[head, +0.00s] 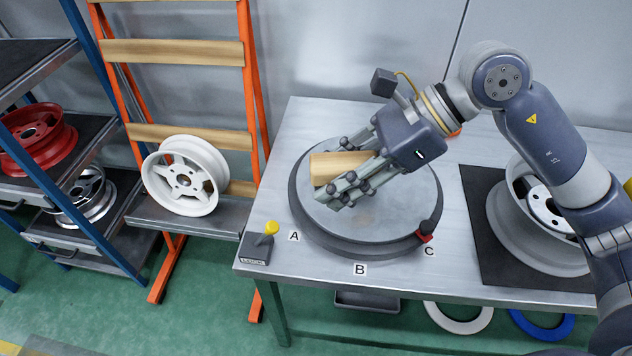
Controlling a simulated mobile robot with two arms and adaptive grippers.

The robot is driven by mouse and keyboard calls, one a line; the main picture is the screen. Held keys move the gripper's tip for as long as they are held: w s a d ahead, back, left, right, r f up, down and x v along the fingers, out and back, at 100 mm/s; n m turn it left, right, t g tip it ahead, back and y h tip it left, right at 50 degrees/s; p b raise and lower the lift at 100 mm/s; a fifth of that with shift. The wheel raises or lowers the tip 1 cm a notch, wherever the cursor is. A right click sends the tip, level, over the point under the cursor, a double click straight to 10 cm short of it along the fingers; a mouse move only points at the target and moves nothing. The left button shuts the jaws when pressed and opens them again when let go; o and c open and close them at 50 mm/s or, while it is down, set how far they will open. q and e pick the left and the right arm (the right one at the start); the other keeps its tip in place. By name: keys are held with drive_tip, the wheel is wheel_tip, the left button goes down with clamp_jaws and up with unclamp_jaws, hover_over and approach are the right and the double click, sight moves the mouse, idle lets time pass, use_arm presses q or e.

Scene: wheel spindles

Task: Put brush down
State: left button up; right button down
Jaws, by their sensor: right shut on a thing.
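My right gripper (326,176) reaches in from the right and is shut on the brush (342,163). Only a light wooden part of the brush shows between the fingers; bristles cannot be made out. The brush is over the left part of the round grey turntable (400,213). Whether it touches the turntable surface cannot be told. My left gripper is not in view.
The turntable stands on a metal table (281,180), with labels A, B and C along its front. A yellow-knobbed device (258,249) is at the front left corner. A wheel (519,232) lies on a dark mat (480,190) at right. A white wheel (185,178) stands on an orange rack.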

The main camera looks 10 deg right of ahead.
sight(352, 173)
drive_tip(key=shift+s+d+r+m+t, duration=0.4)
drive_tip(key=shift+r+m, duration=0.1)
drive_tip(key=shift+r, duration=0.1)
drive_tip(key=shift+s+d+r+m+t, duration=0.25)
drive_tip(key=shift+d+r+m+t, duration=0.15)
drive_tip(key=shift+r+m, duration=0.15)
drive_tip(key=w+a+m+t+h, duration=0.2)
drive_tip(key=w+a+m+t, duration=0.15)
drive_tip(key=w+a, duration=0.55)
drive_tip(key=s+d+f+n+g, duration=0.2)
drive_tip(key=f+n+g, duration=0.3)
drive_tip(key=n, duration=0.3)
drive_tip(key=s+d+f+n+g+h, duration=0.1)
drive_tip(key=s+d+f+n+g, duration=0.1)
drive_tip(key=f+n+g, duration=0.3)
drive_tip(key=n+g, duration=0.2)
drive_tip(key=n, duration=0.1)
drive_tip(key=shift+g, duration=0.35)
drive_tip(key=shift+s, duration=0.1)
